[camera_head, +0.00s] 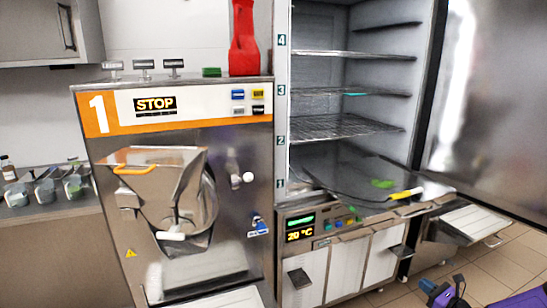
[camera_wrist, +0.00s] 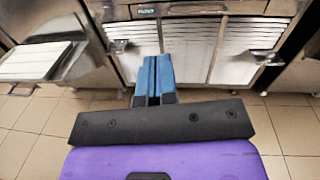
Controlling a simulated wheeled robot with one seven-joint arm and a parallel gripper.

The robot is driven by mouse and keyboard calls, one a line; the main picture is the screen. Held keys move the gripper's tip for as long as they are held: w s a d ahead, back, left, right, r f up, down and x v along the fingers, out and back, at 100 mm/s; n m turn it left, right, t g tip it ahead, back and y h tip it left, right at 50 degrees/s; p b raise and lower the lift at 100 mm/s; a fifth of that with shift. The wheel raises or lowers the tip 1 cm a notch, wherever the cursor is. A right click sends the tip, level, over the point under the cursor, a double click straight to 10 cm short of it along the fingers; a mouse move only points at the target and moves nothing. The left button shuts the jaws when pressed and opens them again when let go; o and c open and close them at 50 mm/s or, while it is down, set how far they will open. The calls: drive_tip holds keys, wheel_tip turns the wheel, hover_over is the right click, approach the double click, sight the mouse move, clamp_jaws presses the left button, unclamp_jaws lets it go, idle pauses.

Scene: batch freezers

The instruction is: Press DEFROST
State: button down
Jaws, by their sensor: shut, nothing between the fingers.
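Batch freezer 1 (camera_head: 185,140) stands at the left in the head view, with a "STOP" display (camera_head: 155,105) and a group of blue, yellow, grey and black buttons (camera_head: 248,102). The tall cabinet to its right has a lower control panel (camera_head: 325,232) with a green display, one reading about 20 °C, and small coloured buttons (camera_head: 340,223). I cannot read DEFROST on any button. My gripper (camera_head: 440,291) is low at the bottom right, apart from both panels. In the wrist view its blue fingers (camera_wrist: 154,60) are shut and empty, pointing towards white slatted panels.
The cabinet door (camera_head: 485,110) is swung open to the right, above my gripper. A dark tray (camera_head: 370,180) with a yellow-handled tool sticks out from the cabinet. Handles (camera_head: 300,278) project from the lower front.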

drive_tip(key=s+a+r+n+g+y, duration=0.2)
drive_tip(key=a+r+n+g, duration=0.5)
drive_tip(key=r, duration=0.6)
drive_tip(key=s+a+r+n+g+y, duration=0.2)
drive_tip(key=a+r+n+g, duration=0.3)
drive_tip(key=a+r+n, duration=0.6)
drive_tip(key=s+a+r+n+g+h, duration=0.1)
drive_tip(key=s+a+r+n+h, duration=0.15)
drive_tip(key=s+r, duration=0.4)
drive_tip(key=s+a+r+n+g+h, duration=0.2)
drive_tip(key=s+r+n+h, duration=0.15)
drive_tip(key=r, duration=0.65)
drive_tip(key=s+r+n+t+h, duration=0.2)
drive_tip(key=s+r, duration=0.4)
drive_tip(key=s, duration=0.5)
drive_tip(key=s+r+n+t+h, duration=0.2)
drive_tip(key=s+r, duration=0.4)
drive_tip(key=s, duration=0.5)
drive_tip(key=shift+s+r+n+h, duration=0.15)
drive_tip(key=shift+s+n+h, duration=0.2)
drive_tip(key=shift+n+h, duration=0.6)
drive_tip(key=shift+a, duration=0.1)
idle(0.7)
